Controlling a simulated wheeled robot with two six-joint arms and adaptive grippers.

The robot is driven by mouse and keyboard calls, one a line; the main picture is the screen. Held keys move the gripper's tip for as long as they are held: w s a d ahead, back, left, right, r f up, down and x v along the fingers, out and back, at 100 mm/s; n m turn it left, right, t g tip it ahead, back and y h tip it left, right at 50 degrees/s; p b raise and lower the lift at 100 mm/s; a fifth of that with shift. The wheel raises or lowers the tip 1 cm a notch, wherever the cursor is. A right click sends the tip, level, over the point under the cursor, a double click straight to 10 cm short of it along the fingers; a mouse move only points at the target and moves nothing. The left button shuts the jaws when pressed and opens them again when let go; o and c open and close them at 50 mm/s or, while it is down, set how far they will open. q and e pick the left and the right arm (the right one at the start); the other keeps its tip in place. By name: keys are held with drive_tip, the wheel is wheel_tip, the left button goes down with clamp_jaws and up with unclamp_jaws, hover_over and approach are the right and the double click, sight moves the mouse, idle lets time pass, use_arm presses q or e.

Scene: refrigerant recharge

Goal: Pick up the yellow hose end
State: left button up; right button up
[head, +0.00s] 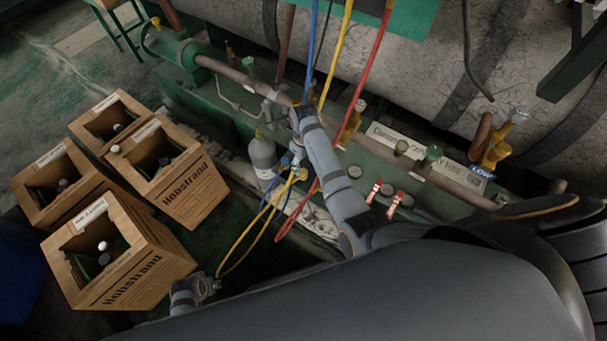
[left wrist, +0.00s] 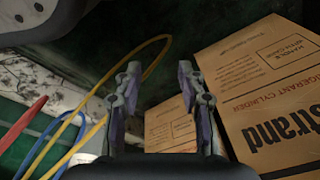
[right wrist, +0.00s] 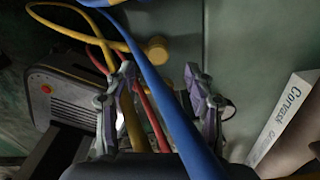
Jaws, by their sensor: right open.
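The yellow hose (head: 243,240) loops down from the gauge cluster (head: 297,174) to the dark floor beside my left gripper (head: 208,287) in the head view. In the left wrist view the yellow hose (left wrist: 150,70) curves beyond the fingers of my left gripper (left wrist: 159,70), which are apart and empty. I cannot make out its free end clearly. My right gripper (head: 298,112) is by the hanging hoses above the green base. In the right wrist view its fingers (right wrist: 160,72) are apart, with blue (right wrist: 165,95), yellow (right wrist: 130,115) and red hoses crossing the view.
A grey cylinder (head: 263,155) stands beside the gauge cluster. Pipes and valves (head: 495,145) line the green base. Blue (head: 309,50) and red (head: 377,50) hoses hang from above.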

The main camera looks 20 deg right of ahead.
sight(303, 172)
drive_tip(key=shift+f, duration=1)
drive_tip(key=f+b, duration=0.2)
drive_tip(key=f, duration=0.2)
drive_tip(key=shift+a+f, duration=0.1)
drive_tip(key=shift+a, duration=0.1)
drive_tip(key=shift+f, duration=0.1)
use_arm(q)
wheel_tip(303, 172, up, 8)
drive_tip(key=w+d, duration=0.2)
drive_tip(key=shift+w+d, duration=0.15)
drive_tip(key=shift+w, duration=0.15)
use_arm(e)
clamp_jaws()
